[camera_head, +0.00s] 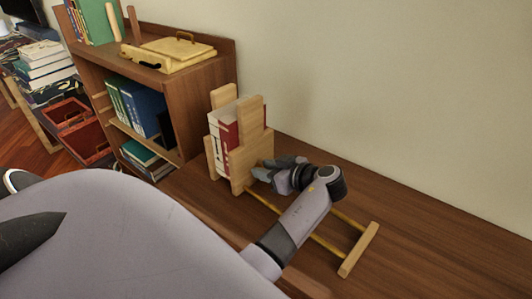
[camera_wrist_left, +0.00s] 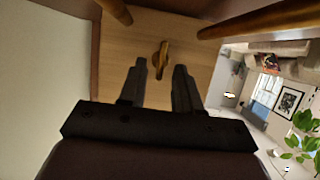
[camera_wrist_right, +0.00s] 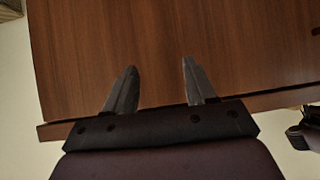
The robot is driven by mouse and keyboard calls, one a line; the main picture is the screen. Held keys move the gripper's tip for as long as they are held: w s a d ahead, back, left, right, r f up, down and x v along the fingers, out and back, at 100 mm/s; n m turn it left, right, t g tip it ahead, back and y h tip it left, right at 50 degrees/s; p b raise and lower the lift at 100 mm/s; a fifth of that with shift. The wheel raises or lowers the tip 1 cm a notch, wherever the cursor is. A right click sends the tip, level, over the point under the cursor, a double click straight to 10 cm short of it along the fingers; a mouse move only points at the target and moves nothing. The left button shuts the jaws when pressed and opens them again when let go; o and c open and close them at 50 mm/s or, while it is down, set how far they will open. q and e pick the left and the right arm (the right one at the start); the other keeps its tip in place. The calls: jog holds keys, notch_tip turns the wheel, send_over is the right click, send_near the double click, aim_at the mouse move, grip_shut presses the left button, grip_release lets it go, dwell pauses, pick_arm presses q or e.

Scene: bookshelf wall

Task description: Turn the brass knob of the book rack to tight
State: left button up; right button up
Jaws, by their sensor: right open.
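The wooden book rack (camera_head: 249,165) stands on the brown tabletop, with white and red books (camera_head: 226,135) upright between its end boards. Two rails run from it to a wooden end bar (camera_head: 358,252). The brass knob (camera_wrist_left: 160,58) shows in the left wrist view on the rack's pale board, its handle roughly upright in that picture. My left gripper (camera_wrist_left: 159,66) is open, with the knob between its fingertips or just beyond them; contact cannot be told. In the head view this gripper (camera_head: 270,172) hides the knob. My right gripper (camera_wrist_right: 159,68) is open and empty above a wood surface.
A bookcase (camera_head: 205,85) stands left of the rack, with a wooden box (camera_head: 180,52) on top and books inside. Red crates (camera_head: 70,125) stand farther left. A wall runs behind the tabletop (camera_head: 430,240), which is clear at the right.

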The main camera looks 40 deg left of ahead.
pick_arm(q)
grip_shut()
jog(key=shift+w+f+m+g+b, duration=0.1)
jog(key=shift+w+m+g+b, duration=0.2)
jog(key=shift+m+g+b, duration=0.75)
jog(key=shift+w+f+m+g+b, duration=0.1)
jog(key=shift+w+m+g+b, duration=0.15)
jog(key=shift+m, duration=0.4)
jog(key=shift+m+g+b, duration=0.15)
jog(key=shift+m+g, duration=0.15)
jog(key=shift+m, duration=0.3)
jog(key=shift+o, duration=0.3)
grip_release()
